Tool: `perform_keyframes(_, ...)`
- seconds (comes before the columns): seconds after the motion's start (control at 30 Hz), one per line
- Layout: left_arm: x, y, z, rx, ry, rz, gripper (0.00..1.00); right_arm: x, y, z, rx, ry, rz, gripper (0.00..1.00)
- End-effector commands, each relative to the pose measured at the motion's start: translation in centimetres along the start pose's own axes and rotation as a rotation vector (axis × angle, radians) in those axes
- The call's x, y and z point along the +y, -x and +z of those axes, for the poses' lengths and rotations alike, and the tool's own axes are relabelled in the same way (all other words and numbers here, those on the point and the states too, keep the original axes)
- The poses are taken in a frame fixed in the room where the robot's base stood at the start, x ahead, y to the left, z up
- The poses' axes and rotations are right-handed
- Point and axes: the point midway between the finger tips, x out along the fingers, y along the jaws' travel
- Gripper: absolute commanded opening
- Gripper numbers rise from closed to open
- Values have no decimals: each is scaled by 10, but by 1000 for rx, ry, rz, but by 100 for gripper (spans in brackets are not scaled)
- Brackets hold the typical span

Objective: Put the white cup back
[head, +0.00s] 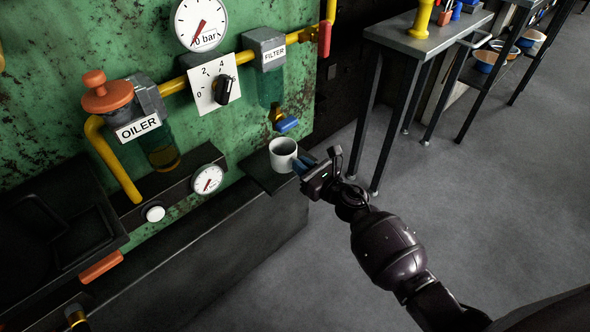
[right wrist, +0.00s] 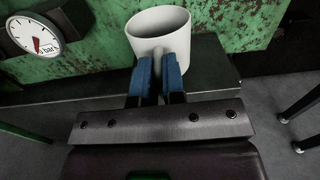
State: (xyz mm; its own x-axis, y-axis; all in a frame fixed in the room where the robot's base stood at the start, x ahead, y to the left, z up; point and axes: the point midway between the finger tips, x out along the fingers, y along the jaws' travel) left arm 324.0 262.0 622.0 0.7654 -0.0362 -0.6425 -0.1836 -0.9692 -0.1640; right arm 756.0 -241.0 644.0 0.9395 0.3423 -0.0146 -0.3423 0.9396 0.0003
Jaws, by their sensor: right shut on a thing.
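The white cup (head: 283,154) is upright at the right end of the dark ledge on the green machine, below the filter's valve. In the right wrist view the cup (right wrist: 160,30) shows its open rim and its near side. My right gripper (head: 301,163) is at the cup's right side in the head view. Its blue fingers (right wrist: 160,72) are close together on the near part of the cup, shut on it. Whether the cup's base touches the ledge (head: 262,178) is hard to tell. My left gripper is not in view.
The filter (head: 270,70) with its blue-handled valve (head: 287,124) hangs just above the cup. A pressure gauge (head: 207,179) and the oiler (head: 150,130) are to the left. A grey table (head: 425,40) stands at upper right. The floor (head: 470,200) at right is clear.

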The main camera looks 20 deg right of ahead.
Motion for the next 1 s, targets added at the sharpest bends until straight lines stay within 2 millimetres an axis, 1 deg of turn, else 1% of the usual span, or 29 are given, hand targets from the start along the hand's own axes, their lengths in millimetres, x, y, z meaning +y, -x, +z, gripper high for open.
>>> perform_keyframes(0.03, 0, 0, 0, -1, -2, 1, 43, 0, -7, -1, 1, -1, 0, 0)
perform_keyframes(0.1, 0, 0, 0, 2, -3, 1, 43, 0, -12, -1, 1, -1, -1, 0)
perform_keyframes(0.27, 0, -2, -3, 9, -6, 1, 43, 0, -19, 0, 0, -1, -1, 0)
perform_keyframes(0.37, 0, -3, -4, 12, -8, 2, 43, 0, -27, 0, 0, -2, 0, 0)
perform_keyframes(0.4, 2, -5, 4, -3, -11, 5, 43, 0, -25, -12, 6, -5, -1, 0)
perform_keyframes(0.47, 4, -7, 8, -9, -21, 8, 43, 1, -24, -25, 10, -8, -1, 0)
perform_keyframes(0.5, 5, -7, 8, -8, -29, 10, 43, 2, -23, -32, 12, -8, -2, 0)
perform_keyframes(0.57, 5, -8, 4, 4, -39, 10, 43, 1, -23, -40, 12, -8, -1, 0)
perform_keyframes(0.63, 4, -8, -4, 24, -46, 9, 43, 1, -24, -41, 7, -4, -1, 0)
perform_keyframes(0.73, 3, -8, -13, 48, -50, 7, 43, 0, -25, -37, 2, -1, -1, 0)
perform_keyframes(0.87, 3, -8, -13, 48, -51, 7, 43, 0, -26, -35, 0, 0, -1, 0)
perform_keyframes(1.0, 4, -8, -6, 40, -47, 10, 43, 0, -25, -40, 2, -1, 0, 0)
